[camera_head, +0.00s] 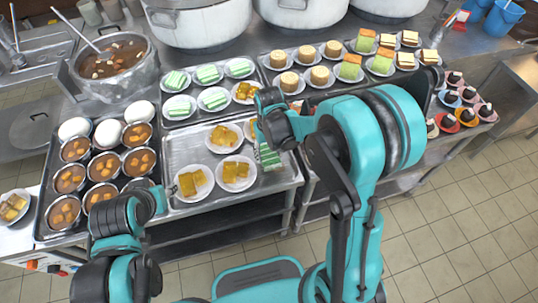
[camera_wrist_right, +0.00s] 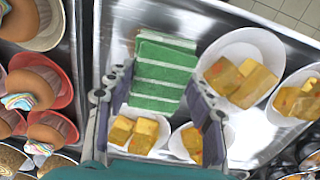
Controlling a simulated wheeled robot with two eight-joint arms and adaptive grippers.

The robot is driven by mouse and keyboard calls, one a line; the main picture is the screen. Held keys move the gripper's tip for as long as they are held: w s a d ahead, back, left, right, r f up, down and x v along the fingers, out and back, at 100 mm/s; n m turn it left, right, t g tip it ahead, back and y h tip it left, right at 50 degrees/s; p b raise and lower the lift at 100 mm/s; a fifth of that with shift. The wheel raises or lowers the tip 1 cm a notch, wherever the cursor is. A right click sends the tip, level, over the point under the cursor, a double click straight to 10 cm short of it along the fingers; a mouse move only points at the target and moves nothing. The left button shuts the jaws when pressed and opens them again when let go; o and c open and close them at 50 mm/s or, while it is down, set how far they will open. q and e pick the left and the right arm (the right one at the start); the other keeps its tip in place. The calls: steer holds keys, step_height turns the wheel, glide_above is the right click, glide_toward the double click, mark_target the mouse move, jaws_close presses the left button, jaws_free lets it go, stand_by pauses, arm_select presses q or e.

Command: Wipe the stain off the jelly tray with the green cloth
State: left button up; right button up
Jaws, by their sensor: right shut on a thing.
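The green cloth (camera_head: 268,156) with white stripes lies at the right side of the metal jelly tray (camera_head: 178,152). It also shows in the right wrist view (camera_wrist_right: 165,72), between the fingers of my right gripper (camera_wrist_right: 160,92). That gripper (camera_head: 264,135) is shut on the cloth, over the tray's right part. Plates of yellow-orange jelly (camera_head: 236,172) stand beside the cloth on the tray. I cannot make out a stain; the cloth, gripper and plates hide part of the tray. My left gripper (camera_head: 157,197) is at the tray's lower left corner; its finger opening is unclear.
A tray of brown soup bowls and white buns (camera_head: 108,132) adjoins on the left. Plates of green-and-white cakes (camera_head: 209,74) stand behind. A tray of round cakes and sandwiches (camera_head: 319,76) is at the back right. Large pots (camera_head: 200,24) line the back.

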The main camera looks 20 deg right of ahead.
mark_target(269, 153)
steer(key=shift+r+p, duration=1.05)
steer(key=shift+r, duration=0.7)
